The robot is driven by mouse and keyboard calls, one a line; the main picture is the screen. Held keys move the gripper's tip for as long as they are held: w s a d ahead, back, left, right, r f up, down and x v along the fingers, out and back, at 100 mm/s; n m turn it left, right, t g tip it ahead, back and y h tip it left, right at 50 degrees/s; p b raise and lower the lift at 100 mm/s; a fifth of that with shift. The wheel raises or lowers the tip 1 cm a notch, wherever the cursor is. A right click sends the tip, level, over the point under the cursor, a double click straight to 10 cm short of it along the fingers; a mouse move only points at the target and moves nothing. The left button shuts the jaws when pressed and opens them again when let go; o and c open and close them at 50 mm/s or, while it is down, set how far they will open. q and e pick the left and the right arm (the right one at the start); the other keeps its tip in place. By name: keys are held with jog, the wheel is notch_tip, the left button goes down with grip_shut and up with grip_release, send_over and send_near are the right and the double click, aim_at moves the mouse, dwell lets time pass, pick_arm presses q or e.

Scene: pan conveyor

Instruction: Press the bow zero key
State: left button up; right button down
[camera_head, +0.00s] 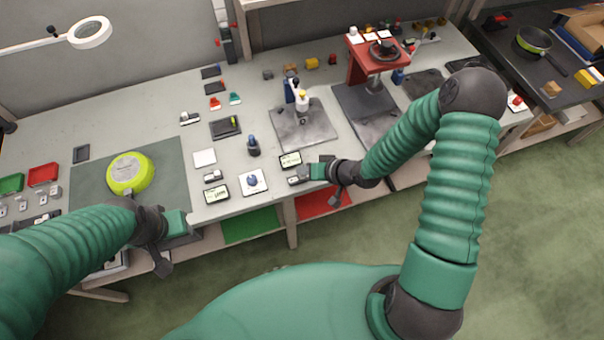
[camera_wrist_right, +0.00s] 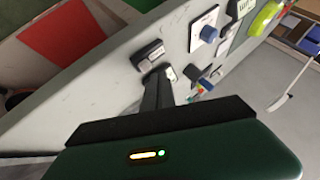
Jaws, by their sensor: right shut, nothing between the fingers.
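Two small grey key blocks lie near the front edge of the bench. One key block (camera_head: 298,181) is right beside my right gripper (camera_head: 308,174), below a small display (camera_head: 290,160). The other key block (camera_head: 212,177) is farther left, above another display (camera_head: 217,194). I cannot read which is the bow zero key. In the right wrist view, my shut, empty fingers (camera_wrist_right: 162,76) point down close to a grey key block (camera_wrist_right: 148,54); contact cannot be told. My left gripper (camera_head: 162,258) hangs at the bench's front edge on the left, its fingers unclear.
A white plate with a blue knob (camera_head: 252,182) lies between the displays. A metal plate with a fixture (camera_head: 318,132) and a red stand (camera_head: 358,68) are farther back. Red and green panels lie below the bench front.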

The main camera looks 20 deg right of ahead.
jog(key=shift+f, duration=0.35)
jog(key=shift+f+b, duration=0.45)
jog(key=shift+f, duration=0.1)
dwell(0.7)
jog(key=shift+r+p, duration=0.95)
notch_tip(320, 180, up, 5)
jog(key=p, duration=0.4)
jog(key=shift+p, duration=0.4)
